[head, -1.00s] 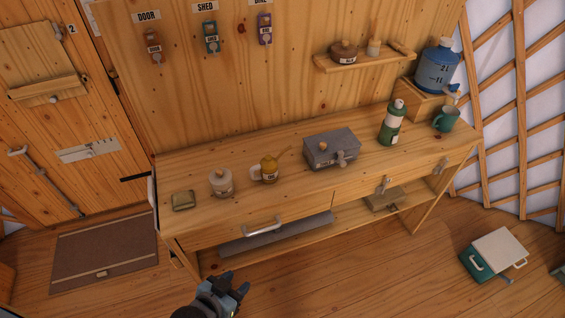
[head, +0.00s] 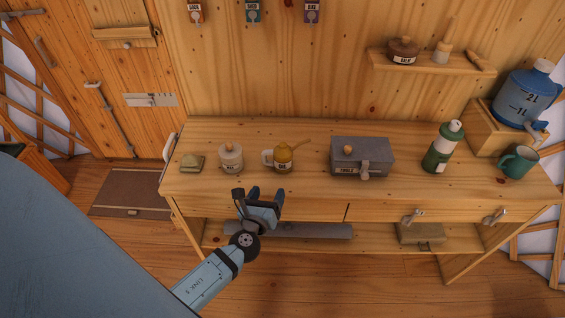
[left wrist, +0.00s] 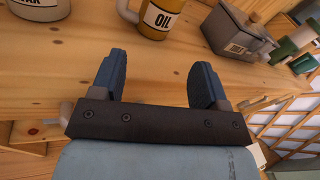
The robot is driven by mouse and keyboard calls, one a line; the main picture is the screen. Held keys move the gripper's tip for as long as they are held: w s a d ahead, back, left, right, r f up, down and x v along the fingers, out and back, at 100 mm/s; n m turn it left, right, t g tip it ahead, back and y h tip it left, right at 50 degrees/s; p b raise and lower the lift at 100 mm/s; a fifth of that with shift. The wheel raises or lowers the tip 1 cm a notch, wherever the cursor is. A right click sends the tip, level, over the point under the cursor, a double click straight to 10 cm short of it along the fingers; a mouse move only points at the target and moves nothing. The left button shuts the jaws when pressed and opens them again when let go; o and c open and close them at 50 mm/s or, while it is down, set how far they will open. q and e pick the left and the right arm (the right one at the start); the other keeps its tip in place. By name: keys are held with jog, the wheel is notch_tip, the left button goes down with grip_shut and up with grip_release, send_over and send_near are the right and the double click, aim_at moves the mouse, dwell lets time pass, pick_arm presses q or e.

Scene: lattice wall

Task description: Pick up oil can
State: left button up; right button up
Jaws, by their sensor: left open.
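The oil can (head: 283,158) is a yellow can with a pale handle on its left and a spout pointing up to the right. It stands upright on the wooden workbench (head: 310,190). In the left wrist view the can (left wrist: 158,20) shows its OIL label at the top, beyond the fingers. My left gripper (head: 262,194) is open and empty, in front of the bench's front edge, short of the can and apart from it. In the left wrist view its two blue fingers (left wrist: 160,82) stand apart with bare bench top between them. My right gripper is not in view.
A pale lidded jar (head: 230,158) stands left of the can, a grey metal box (head: 361,157) to its right. A green bottle (head: 443,146), a teal mug (head: 517,162) and a blue water container (head: 524,95) stand further right. The bench front between can and edge is clear.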

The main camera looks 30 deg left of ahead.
aim_at(280, 162)
pick_arm(q)
jog(key=w+a+m, duration=0.1)
jog(key=w, duration=0.2)
jog(key=w+a, duration=0.1)
jog(key=w, duration=0.2)
jog(key=w+m+p, duration=0.1)
jog(key=w, duration=0.2)
jog(key=shift+w+a+r+m+t, duration=0.2)
jog(key=shift+a+r+m+t, duration=0.1)
jog(key=shift+a, duration=0.1)
jog(key=x, duration=0.2)
jog(key=p+x, duration=0.1)
jog(key=x, duration=0.1)
jog(key=shift+w+a+r, duration=0.1)
jog(key=shift+r, duration=0.1)
jog(key=shift+w+a+f, duration=0.1)
jog(key=shift+w+a, duration=0.05)
jog(key=shift+w, duration=0.35)
jog(key=shift+s, duration=0.1)
jog(key=c, duration=0.7)
